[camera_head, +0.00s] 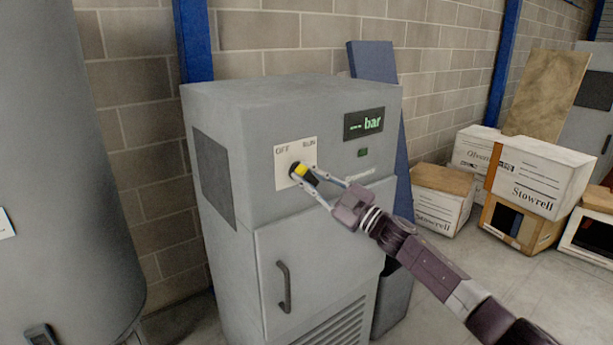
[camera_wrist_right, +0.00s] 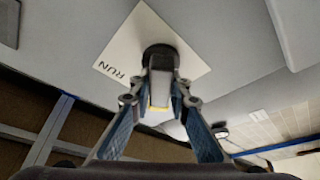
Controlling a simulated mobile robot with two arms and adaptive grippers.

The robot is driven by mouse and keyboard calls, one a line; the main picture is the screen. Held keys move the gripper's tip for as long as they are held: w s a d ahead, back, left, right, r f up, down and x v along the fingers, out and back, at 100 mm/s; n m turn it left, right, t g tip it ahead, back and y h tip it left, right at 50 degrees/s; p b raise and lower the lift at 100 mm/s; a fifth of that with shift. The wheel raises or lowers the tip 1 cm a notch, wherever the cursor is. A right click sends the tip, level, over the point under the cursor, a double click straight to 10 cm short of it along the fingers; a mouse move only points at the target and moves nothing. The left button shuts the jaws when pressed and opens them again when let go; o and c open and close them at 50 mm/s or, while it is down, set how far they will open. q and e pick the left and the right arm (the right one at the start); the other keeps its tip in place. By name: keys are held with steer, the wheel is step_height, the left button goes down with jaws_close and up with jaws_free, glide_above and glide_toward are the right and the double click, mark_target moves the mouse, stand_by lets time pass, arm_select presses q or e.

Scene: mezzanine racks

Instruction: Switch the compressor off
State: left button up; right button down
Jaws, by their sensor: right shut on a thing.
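The compressor (camera_head: 315,210) is a grey cabinet against the block wall. On its front, a cream plate (camera_head: 282,178) carries the words OFF at left and RUN at right. A black rotary switch (camera_head: 296,166) with a yellow mark sits on this plate. My right gripper (camera_head: 306,179) is shut on the switch, one finger on each side. In the right wrist view the fingers (camera_wrist_right: 162,88) flank the switch's grip, in front of the plate (camera_wrist_right: 125,45) with RUN readable. I cannot tell which word the switch points to. My left gripper is not in view.
A dark display (camera_head: 364,123) shows green dashes and "bar", with a small green lamp (camera_head: 362,153) below. The cabinet door has a dark handle (camera_head: 284,287). A large grey tank (camera_head: 60,170) stands at left. Stowrell boxes (camera_head: 535,180) are stacked at right, with open floor before them.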

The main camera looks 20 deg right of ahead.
steer(key=shift+f, duration=0.1)
steer(key=c, duration=1.8)
jaws_free()
steer(key=v, duration=1.2)
steer(key=shift+d, duration=0.1)
